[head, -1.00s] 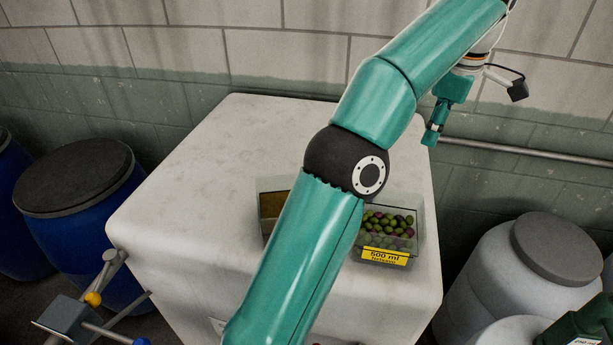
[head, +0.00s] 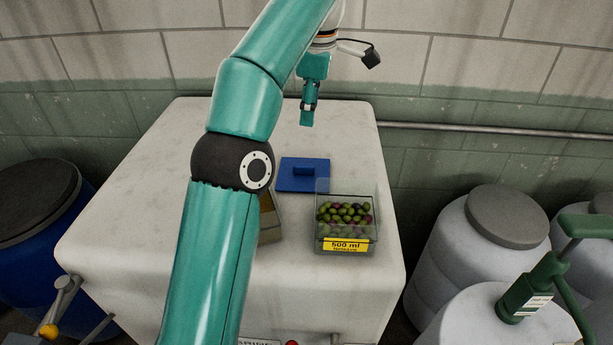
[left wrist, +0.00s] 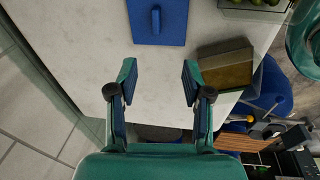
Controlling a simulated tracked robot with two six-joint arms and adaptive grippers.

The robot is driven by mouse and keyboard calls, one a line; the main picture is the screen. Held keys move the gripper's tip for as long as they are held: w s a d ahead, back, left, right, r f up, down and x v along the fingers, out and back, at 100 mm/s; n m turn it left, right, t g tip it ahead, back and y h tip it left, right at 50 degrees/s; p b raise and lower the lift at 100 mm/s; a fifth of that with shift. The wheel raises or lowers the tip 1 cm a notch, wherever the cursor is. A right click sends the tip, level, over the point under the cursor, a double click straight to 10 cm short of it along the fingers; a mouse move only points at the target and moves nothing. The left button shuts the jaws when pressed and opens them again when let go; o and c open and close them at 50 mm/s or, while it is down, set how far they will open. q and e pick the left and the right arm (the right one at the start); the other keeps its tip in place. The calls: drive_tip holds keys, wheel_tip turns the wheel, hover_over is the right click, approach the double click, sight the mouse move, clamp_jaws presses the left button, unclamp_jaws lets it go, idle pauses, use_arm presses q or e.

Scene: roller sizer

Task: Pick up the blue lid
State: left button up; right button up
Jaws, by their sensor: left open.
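The blue lid (head: 290,184), a flat square with a raised handle block (head: 303,171), lies on the white worktop (head: 150,205) behind the clear box. My left gripper (head: 307,112) is open and empty, pointing down above and behind the lid in the head view. In the left wrist view the lid (left wrist: 172,28) is at the top, ahead of the open fingertips (left wrist: 157,80) and apart from them. My left arm crosses the worktop to the left of the lid. My right gripper is not in view.
The clear box (head: 346,246) holds green and dark olives and has a yellow 500 ml label. A brownish box (head: 270,222) is partly behind my arm; it also shows in the left wrist view (left wrist: 228,70). A wall stands behind, barrels at both sides. The worktop's left is clear.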

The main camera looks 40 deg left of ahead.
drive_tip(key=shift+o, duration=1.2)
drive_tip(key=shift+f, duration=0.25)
use_arm(q)
drive_tip(key=b, duration=0.5)
hover_over(305, 165)
drive_tip(key=s+d, duration=0.1)
wheel_tip(305, 165, down, 11)
drive_tip(key=shift+s+d+r, duration=0.1)
drive_tip(key=shift+r, duration=0.05)
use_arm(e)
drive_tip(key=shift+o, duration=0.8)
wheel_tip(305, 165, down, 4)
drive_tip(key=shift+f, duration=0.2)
use_arm(q)
drive_tip(key=shift+w+a+f, duration=0.2)
drive_tip(key=shift+f, duration=0.75)
drive_tip(key=shift+w+a+f, duration=0.15)
drive_tip(key=shift+a+f, duration=0.05)
drive_tip(key=shift+f, duration=0.8)
drive_tip(key=shift+w+a+f, duration=0.2)
drive_tip(key=shift+f, duration=0.75)
